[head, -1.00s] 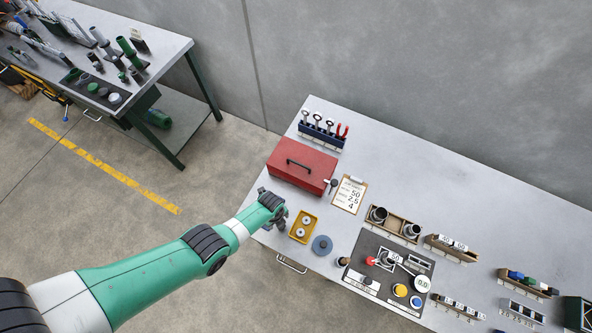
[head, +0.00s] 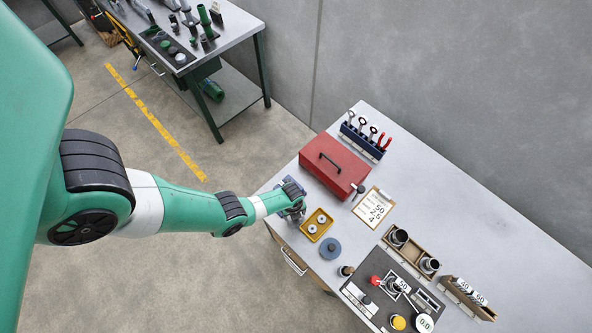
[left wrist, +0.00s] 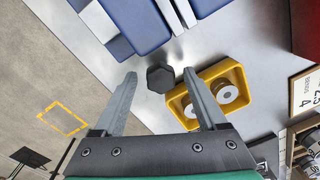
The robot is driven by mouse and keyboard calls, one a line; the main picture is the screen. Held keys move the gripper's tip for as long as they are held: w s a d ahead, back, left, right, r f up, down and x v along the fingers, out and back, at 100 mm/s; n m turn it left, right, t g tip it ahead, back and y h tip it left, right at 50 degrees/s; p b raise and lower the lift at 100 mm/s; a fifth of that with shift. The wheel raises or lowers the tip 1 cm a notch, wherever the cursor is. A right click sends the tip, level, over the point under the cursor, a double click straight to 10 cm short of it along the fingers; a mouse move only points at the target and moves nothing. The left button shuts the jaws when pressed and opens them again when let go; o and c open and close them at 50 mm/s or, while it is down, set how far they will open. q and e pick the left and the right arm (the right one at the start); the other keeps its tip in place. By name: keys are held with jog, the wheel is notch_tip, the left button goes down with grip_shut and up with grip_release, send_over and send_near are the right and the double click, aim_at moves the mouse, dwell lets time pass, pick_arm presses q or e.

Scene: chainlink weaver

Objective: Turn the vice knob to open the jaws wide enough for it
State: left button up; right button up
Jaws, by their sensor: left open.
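In the left wrist view, a dark hexagonal knob (left wrist: 160,79) shows in the gap between my left gripper's fingertips (left wrist: 159,74). The fingers are open, one on either side of the knob, with clear gaps; I cannot tell their depth relative to it. Beyond it are the blue vice blocks (left wrist: 142,22), with pale grey plates and a narrow slot between two of them. In the head view my left gripper (head: 293,210) is at the bench's near-left corner, and largely hides the vice. My right gripper is not in view.
A yellow tray (head: 311,236) with two metal rings sits close right of my left gripper. A red toolbox (head: 334,172) stands behind it.

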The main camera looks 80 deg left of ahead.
pick_arm(q)
grip_shut()
jog(key=shift+n, duration=0.4)
